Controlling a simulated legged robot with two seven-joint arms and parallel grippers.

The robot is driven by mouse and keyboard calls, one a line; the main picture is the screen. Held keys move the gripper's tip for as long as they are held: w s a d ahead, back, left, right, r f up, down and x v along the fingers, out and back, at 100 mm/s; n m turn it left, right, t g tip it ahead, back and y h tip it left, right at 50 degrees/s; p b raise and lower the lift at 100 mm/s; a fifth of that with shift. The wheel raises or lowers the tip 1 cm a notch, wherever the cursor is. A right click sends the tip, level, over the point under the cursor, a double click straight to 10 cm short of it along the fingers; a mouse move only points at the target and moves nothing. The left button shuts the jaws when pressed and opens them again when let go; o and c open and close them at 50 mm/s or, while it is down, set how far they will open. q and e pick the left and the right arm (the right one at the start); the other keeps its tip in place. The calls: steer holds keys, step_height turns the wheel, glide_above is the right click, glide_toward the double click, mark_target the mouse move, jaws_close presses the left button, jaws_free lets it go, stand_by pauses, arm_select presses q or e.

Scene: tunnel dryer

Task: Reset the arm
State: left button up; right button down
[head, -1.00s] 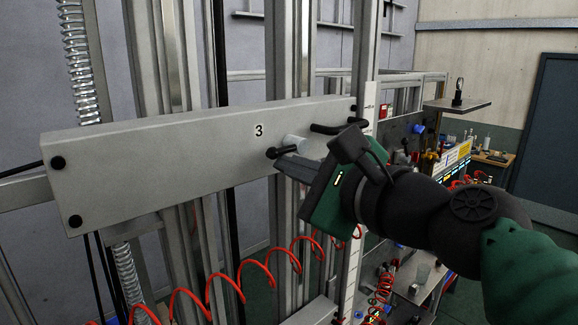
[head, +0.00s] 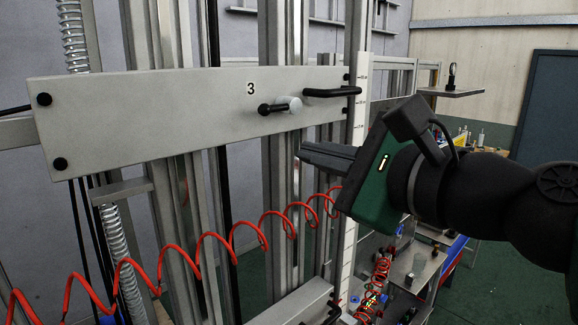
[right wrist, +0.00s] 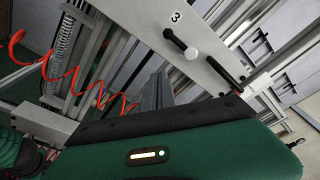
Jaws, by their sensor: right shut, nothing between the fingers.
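My right gripper (head: 304,155), green and black with dark fingers, is shut and empty. It hangs in the air below and to the right of a black-ended knob with a pale round part (head: 280,106), apart from it. The knob is on the grey panel marked 3 (head: 150,112). In the right wrist view the knob (right wrist: 182,45) stands clear above the green gripper body. My right arm comes in from the right. My left gripper is not in view.
A black bar handle (head: 332,92) sits at the panel's right end, above the gripper. Metal uprights (head: 280,200) stand behind the panel. A coiled red hose (head: 215,237) hangs below it. A small shelf (head: 450,92) stands at the right.

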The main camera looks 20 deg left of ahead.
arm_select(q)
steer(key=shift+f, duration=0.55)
arm_select(e)
steer(key=v, duration=0.2)
steer(key=shift+d+r, duration=0.1)
steer(key=shift+d, duration=0.35)
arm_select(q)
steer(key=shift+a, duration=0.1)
arm_select(e)
steer(key=shift+a, duration=0.15)
